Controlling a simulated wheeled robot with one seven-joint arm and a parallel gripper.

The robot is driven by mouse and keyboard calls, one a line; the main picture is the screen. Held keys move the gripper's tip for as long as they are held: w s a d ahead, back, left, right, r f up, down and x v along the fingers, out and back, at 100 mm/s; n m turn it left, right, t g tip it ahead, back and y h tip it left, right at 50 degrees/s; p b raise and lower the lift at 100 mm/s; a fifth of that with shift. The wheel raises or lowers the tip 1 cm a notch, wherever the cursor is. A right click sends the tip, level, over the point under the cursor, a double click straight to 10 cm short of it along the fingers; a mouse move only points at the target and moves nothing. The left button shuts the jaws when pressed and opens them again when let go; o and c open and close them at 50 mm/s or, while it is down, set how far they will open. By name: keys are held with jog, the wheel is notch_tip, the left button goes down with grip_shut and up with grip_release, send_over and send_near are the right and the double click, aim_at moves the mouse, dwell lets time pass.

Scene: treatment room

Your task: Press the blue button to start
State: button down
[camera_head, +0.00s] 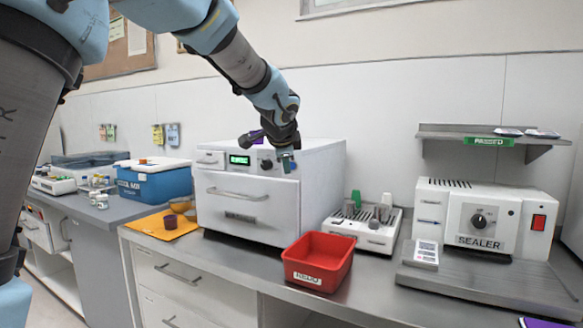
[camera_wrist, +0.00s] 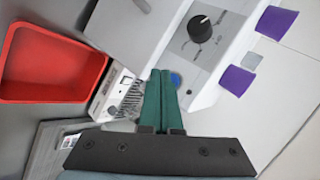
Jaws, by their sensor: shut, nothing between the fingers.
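The white boxy device (camera_head: 245,205) stands on the counter, with a lit green display (camera_head: 239,159) and a black knob (camera_head: 266,164) on its upper front. In the wrist view, the round blue button (camera_wrist: 176,79) is on its front panel below the black knob (camera_wrist: 200,29). My gripper (camera_head: 286,162) is in front of the panel's right end and hides the button in the head view. In the wrist view, my gripper (camera_wrist: 160,74) has its green fingers shut and empty. The tips are just left of the button, overlapping its edge; I cannot tell whether they touch it.
A red bin (camera_head: 318,262) and a white rack with upright tools (camera_head: 366,228) stand right of the device. A white sealer (camera_head: 484,218) is farther right. Two purple items (camera_wrist: 277,22) show beyond the panel.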

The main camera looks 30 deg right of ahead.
jog(key=shift+w+d, duration=0.1)
jog(key=shift+d, duration=0.05)
jog(key=shift+w+d, duration=0.15)
jog(key=shift+d, duration=0.05)
jog(key=shift+w+d+p, duration=0.15)
jog(key=shift+d+p, duration=0.15)
jog(key=shift+d, duration=0.1)
dwell(0.9)
jog(key=shift+a, duration=0.1)
jog(key=shift+s+a+b, duration=0.35)
jog(key=shift+s+a, duration=0.05)
jog(key=shift+a, duration=0.25)
jog(key=shift+s+a+b, duration=0.3)
jog(key=shift+s+a, duration=0.1)
jog(key=shift+a, duration=0.35)
jog(key=shift+s+a+b, duration=0.25)
jog(key=shift+s+a, duration=0.15)
jog(key=shift+a, duration=0.3)
jog(key=shift+s+a+b, duration=0.3)
jog(key=shift+s+a, duration=0.1)
jog(key=shift+a, duration=0.35)
